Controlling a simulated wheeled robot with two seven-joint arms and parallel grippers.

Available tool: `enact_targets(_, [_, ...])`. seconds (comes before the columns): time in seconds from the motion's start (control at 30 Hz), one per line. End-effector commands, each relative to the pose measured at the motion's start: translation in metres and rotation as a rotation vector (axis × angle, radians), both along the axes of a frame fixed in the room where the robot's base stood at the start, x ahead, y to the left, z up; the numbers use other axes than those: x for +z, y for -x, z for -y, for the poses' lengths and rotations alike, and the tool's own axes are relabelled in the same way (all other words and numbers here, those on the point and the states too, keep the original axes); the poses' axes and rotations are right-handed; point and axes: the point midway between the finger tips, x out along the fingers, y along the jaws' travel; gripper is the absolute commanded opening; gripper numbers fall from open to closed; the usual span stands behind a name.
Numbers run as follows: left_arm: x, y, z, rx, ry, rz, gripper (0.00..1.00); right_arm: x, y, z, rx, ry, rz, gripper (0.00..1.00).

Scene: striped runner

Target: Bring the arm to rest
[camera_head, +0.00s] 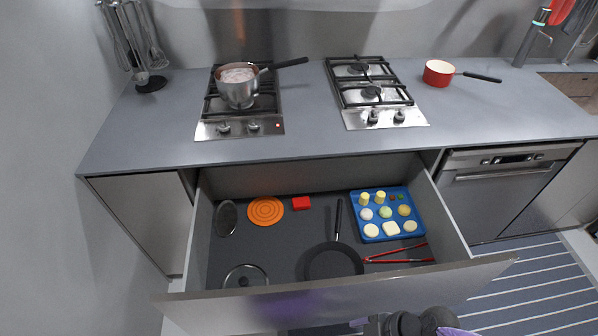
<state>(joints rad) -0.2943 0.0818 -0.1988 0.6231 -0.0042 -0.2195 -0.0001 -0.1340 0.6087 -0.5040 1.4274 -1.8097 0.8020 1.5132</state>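Dark rounded parts of my own body, with purple bits beside them, show at the bottom edge of the head view, right of the middle, in front of the open drawer (340,293). I cannot tell which links they are. No gripper fingers show, so neither gripper can be placed. Nothing is seen held.
A steel pot (238,92) stands on the left hob; a red saucepan (438,75) stands farther right.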

Motion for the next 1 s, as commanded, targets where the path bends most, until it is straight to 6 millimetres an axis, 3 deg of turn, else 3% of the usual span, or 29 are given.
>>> enact_targets(0.2, [-0.033,0.007,-0.003,-0.004,-0.005,-0.014,0.00,-0.045,-0.018,-0.008,-0.260,-0.152,0.101,0.65])
enact_targets(0.27, [-0.043,0.008,-0.004,-0.004,-0.006,-0.017,0.00,-0.063,-0.022,-0.003,-0.377,-0.167,0.131,0.65])
enact_targets(0.37, [-0.064,0.010,-0.006,-0.007,-0.011,-0.021,0.00,-0.108,-0.020,0.016,-0.617,-0.125,0.153,0.65])
enact_targets(0.47, [-0.089,0.012,-0.008,-0.011,-0.015,-0.028,0.00,-0.173,0.012,0.043,-0.889,0.024,0.087,0.65])
enact_targets(0.53, [-0.104,0.014,-0.010,-0.013,-0.018,-0.032,0.00,-0.217,0.056,0.057,-1.040,0.167,-0.031,0.65])
enact_targets(0.63, [-0.119,0.016,-0.011,-0.014,-0.019,-0.037,0.00,-0.259,0.124,0.058,-1.160,0.336,-0.240,0.65])
enact_targets(0.7, [-0.125,0.017,-0.011,-0.014,-0.019,-0.039,0.00,-0.272,0.160,0.053,-1.192,0.409,-0.361,0.65])
enact_targets(0.8, [-0.127,0.017,-0.011,-0.015,-0.019,-0.041,0.00,-0.279,0.189,0.046,-1.209,0.457,-0.464,0.65])
enact_targets(1.0, [-0.126,0.017,-0.010,-0.015,-0.019,-0.041,0.00,-0.278,0.196,0.044,-1.211,0.470,-0.491,0.65])
